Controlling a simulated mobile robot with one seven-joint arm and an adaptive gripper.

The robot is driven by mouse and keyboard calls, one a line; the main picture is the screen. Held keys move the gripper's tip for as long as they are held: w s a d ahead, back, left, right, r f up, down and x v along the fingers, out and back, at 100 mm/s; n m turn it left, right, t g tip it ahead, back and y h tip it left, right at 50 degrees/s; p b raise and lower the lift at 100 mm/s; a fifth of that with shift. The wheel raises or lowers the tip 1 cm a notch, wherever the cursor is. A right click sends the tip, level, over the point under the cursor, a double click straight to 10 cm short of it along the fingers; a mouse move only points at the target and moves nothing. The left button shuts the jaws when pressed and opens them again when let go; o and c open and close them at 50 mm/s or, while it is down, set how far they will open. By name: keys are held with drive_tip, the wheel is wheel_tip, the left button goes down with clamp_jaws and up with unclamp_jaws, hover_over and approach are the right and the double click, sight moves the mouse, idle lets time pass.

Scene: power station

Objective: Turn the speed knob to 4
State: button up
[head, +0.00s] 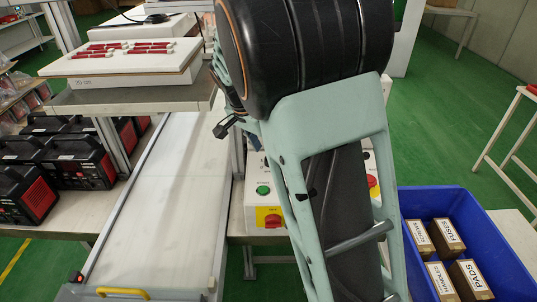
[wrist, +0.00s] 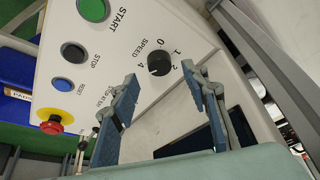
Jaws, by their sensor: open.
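The black round speed knob (wrist: 159,62) is on the sloping pale control panel (wrist: 105,55) in the wrist view. The figures 0, 1, 2 and 4 show around it; I cannot make out a 3. I cannot tell surely which figure the knob points to. My gripper (wrist: 160,88) is open, with one blue-grey finger on each side below the knob in the picture. The fingers look apart from the knob, with nothing between them. In the head view my arm hides the knob.
The panel also has a green START button (wrist: 93,9), a black STOP button (wrist: 73,51), a blue RESET button (wrist: 62,84) and a red emergency stop (wrist: 55,121). In the head view, a conveyor (head: 165,200) runs left of my arm and a blue crate (head: 475,210) of boxes stands right.

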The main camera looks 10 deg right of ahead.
drive_tip(key=v, duration=0.8)
drive_tip(key=shift+s, duration=0.1)
